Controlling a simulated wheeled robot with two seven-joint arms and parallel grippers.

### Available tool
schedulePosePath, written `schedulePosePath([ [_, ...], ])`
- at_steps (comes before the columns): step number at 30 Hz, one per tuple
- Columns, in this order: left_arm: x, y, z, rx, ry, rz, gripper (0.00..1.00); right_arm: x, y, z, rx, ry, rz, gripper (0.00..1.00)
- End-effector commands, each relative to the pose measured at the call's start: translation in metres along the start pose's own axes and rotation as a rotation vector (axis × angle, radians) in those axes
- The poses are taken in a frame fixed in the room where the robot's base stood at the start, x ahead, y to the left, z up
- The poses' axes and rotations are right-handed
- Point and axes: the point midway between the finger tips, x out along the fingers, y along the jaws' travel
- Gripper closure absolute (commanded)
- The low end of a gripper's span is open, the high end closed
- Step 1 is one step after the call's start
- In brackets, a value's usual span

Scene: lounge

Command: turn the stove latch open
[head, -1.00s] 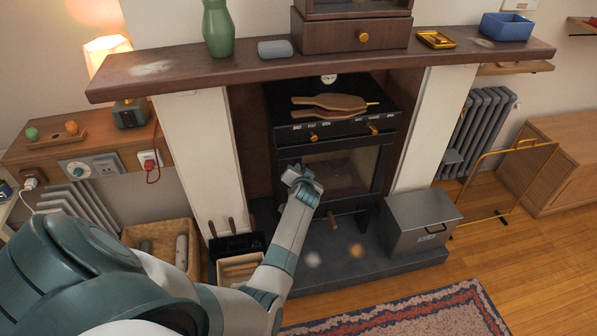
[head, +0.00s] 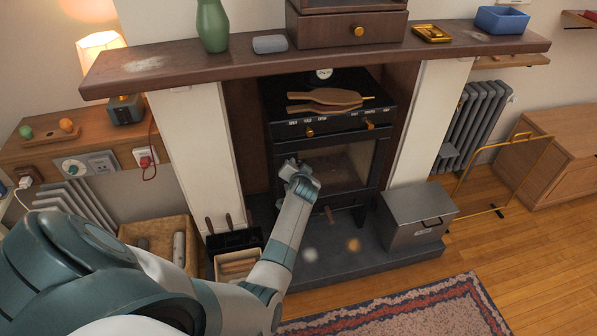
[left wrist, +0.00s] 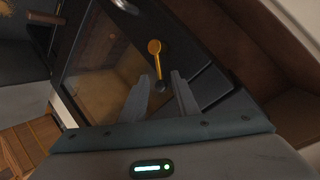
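The black stove (head: 380,150) stands in the fireplace with its glass door (head: 340,167) facing me. In the left wrist view the stove latch (left wrist: 155,62) is a brass handle with a round knob at its upper end and a dark pivot at its lower end. My left gripper (head: 292,165) is in front of the left part of the stove door. In the left wrist view its two fingers (left wrist: 160,88) are apart, with the latch's lower end in the gap between the tips; I see no grip on it. In the head view the arm hides the latch. My right gripper is out of view.
Bellows (head: 328,100) lie on the stove top. A grey metal box (head: 413,222) stands right of the stove on the hearth. A tool holder (head: 233,243) and a basket (head: 160,235) stand at the left. The mantel (head: 190,68) crosses above.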

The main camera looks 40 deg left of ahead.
Motion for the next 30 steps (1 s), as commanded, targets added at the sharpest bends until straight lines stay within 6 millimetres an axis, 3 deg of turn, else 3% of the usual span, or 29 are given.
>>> schedulePosePath([
  [8,-0.020,0.000,0.000,-0.001,0.001,0.000,0.72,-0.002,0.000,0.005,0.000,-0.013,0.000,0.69],
  [24,-0.099,0.001,0.000,-0.001,0.000,0.001,0.72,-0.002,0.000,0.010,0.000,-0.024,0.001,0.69],
  [30,-0.115,0.001,0.000,0.000,0.000,0.001,0.72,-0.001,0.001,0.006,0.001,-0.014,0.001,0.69],
])
